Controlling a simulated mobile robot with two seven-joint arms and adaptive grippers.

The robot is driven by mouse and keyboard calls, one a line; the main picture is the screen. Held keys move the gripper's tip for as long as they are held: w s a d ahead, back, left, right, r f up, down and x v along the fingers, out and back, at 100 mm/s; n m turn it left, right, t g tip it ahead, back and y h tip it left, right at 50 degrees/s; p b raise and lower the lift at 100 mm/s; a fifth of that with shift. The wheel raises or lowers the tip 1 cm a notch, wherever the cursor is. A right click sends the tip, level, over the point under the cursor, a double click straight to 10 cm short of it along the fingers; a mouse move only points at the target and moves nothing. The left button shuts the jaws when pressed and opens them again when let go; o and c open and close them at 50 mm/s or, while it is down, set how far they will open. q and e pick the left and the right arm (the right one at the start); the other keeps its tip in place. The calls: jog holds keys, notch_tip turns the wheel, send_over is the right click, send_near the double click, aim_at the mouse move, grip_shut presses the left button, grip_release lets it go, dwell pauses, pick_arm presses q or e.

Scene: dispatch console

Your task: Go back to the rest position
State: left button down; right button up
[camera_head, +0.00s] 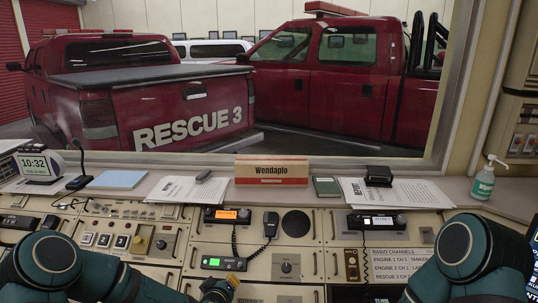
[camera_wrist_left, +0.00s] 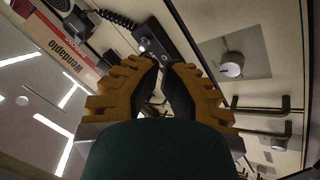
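My left arm enters at the lower left of the head view. Its gripper (camera_head: 220,289), with yellow-brown fingertips, is low over the console, just in front of the radio with the green display (camera_head: 223,263). In the left wrist view the ribbed fingers of my left gripper (camera_wrist_left: 162,68) converge, with their tips close together, and I see nothing held between them. My right arm (camera_head: 468,252) is at the lower right of the head view. Its gripper is out of the frame.
An orange-display radio (camera_head: 226,215), a hand microphone (camera_head: 270,224) and knobs crowd the console. A window shows red trucks (camera_head: 170,100).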

pick_arm(q)
jog(key=s+d+f+m+g, duration=0.1)
jog(key=s+f+g, duration=0.1)
jog(key=s+f, duration=0.1)
jog(key=s+d+f+m+g+h, duration=0.1)
jog(key=s+d+f+g, duration=0.1)
jog(key=s, duration=0.4)
jog(key=s+d+f+m+g+h, duration=0.1)
jog(key=s+f+m+g, duration=0.1)
jog(key=s, duration=0.3)
jog(key=shift+s+d+f, duration=0.15)
jog(key=shift+d+f, duration=0.1)
jog(key=shift+f, duration=0.55)
jog(key=s+f+m+g, duration=0.1)
jog(key=s+g, duration=0.1)
jog(key=s, duration=0.4)
jog(key=s+a+f+m+g, duration=0.1)
jog(key=s+f+g, duration=0.1)
jog(key=s, duration=0.5)
jog(key=shift+s+g, duration=0.2)
jog(key=shift+g, duration=0.3)
jog(key=shift+a, duration=0.1)
